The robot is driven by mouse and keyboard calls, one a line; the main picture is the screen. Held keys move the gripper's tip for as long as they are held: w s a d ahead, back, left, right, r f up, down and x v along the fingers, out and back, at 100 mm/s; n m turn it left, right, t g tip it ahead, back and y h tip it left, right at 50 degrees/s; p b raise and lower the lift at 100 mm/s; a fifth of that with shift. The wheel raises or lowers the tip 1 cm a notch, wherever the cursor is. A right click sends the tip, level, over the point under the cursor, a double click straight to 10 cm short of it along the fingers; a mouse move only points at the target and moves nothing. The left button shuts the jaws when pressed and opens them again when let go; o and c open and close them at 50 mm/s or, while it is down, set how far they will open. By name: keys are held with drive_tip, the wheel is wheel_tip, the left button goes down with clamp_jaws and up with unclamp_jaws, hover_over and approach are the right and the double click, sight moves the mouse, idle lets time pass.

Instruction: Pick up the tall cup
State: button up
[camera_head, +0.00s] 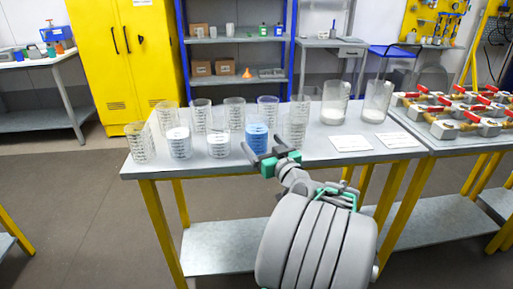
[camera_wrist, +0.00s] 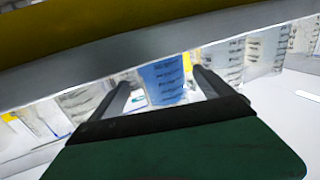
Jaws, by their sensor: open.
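Several clear graduated cups stand upright on the grey table (camera_head: 310,150). A cup with blue liquid (camera_head: 256,136) is in the front row; a tall clear cup (camera_head: 297,122) stands to its right, and a cup with white contents (camera_head: 218,143) to its left. Two larger handled jugs (camera_head: 335,103) (camera_head: 376,102) stand at the right. My gripper (camera_head: 264,147) is open and empty at the table's front edge, in front of the blue cup. In the wrist view, the blue cup (camera_wrist: 163,82) shows between the fingers (camera_wrist: 160,84), seemingly beyond them. Which cup is the tall one is not certain.
Two white cards (camera_head: 351,143) (camera_head: 398,140) lie flat at the table's front right. Valve fittings with red handles (camera_head: 465,112) cover the adjoining table at right. Cups stand close together around the blue one. A shelf (camera_head: 236,88) and yellow cabinet (camera_head: 128,60) are behind.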

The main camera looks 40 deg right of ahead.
drive_tip(key=p+x, duration=0.1)
drive_tip(key=x, duration=0.6)
drive_tip(key=shift+w+r, duration=0.1)
drive_tip(key=shift+w, duration=0.35)
drive_tip(key=shift+c, duration=0.2)
drive_tip(key=shift+r, duration=0.1)
drive_tip(key=c, duration=1.8)
